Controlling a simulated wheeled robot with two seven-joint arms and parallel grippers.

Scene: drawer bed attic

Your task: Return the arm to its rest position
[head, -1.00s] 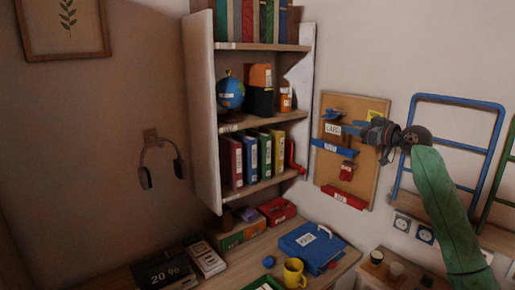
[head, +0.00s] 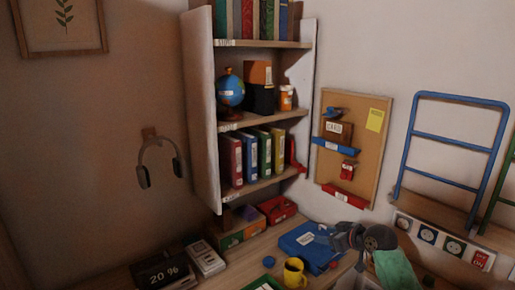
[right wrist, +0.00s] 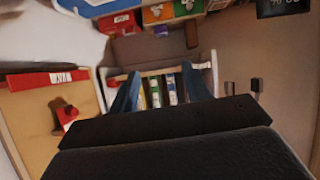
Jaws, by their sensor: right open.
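My right gripper (head: 328,236) hangs low at the right of the head view, in front of the desk beside the blue binder (head: 305,240). My green right arm (head: 393,268) comes in from the lower right. In the right wrist view the two blue fingers of this gripper (right wrist: 160,88) are spread apart. Nothing shows between them except the distant bookshelf. My left gripper is not in view.
A yellow mug (head: 294,272) stands on the desk left of my right gripper. The corkboard (head: 367,165) with small shelves, the blue rack (head: 452,143) and the bookshelf (head: 204,110) are at the wall. The space before the corkboard is clear.

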